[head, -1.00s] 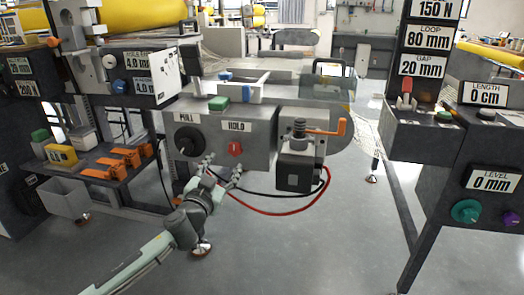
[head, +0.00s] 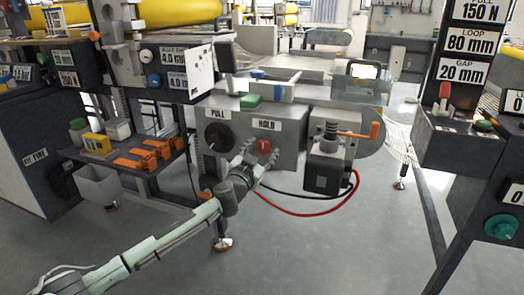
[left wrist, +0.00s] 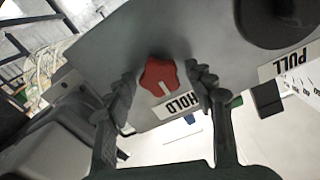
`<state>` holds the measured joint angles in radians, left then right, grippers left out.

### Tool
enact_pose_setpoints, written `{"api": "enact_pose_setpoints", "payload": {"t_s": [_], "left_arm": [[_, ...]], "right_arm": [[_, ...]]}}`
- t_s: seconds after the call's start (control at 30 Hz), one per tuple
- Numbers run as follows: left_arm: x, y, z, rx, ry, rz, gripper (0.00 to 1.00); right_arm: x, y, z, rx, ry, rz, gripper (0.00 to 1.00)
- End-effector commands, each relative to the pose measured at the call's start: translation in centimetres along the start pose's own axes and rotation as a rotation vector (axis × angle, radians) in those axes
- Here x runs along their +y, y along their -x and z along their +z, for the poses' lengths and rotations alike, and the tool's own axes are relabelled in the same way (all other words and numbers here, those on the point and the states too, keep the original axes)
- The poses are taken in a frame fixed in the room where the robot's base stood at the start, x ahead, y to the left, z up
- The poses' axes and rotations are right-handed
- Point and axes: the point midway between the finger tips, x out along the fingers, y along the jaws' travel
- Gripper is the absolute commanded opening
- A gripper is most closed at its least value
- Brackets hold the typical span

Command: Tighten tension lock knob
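The red star-shaped knob (head: 264,146) sits on the front of a grey box (head: 287,150), under the HOLD label (head: 266,125). In the left wrist view the red knob (left wrist: 159,77) lies between the fingers, with a pale line on it and the HOLD label beside it. My left gripper (head: 259,158) is open in front of the knob, one finger on each side. It also shows in the left wrist view (left wrist: 162,90), with gaps between fingers and knob. A black knob (head: 218,136) labelled PULL is to the left. My right gripper is not in view.
A motor-like unit with an orange lever (head: 372,132) stands right of the box, with red and black cables (head: 318,212) hanging below. A shelf with orange clamps (head: 146,153) is at left. A dark control panel (head: 455,145) stands at right.

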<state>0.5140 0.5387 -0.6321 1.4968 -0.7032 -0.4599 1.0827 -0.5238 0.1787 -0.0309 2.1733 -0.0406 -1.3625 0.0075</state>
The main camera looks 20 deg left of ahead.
Motion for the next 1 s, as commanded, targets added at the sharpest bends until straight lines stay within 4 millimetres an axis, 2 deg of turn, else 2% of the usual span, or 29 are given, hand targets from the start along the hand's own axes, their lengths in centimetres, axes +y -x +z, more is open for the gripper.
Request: {"api": "enact_pose_setpoints", "payload": {"t_s": [0.03,0.33,0.67,1.0], "left_arm": [[0.0,0.01,0.01,0.0,0.0,0.0,0.45],[0.0,0.03,0.01,0.0,0.0,0.0,0.07],[0.02,0.04,0.03,-0.001,-0.046,0.0,0.07],[0.0,0.06,0.06,-0.002,-0.278,0.0,0.07]], "right_arm": [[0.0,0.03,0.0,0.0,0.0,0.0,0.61],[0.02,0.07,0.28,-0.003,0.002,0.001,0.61],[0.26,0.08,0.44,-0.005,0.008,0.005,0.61],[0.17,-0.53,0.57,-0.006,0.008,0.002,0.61]]}}
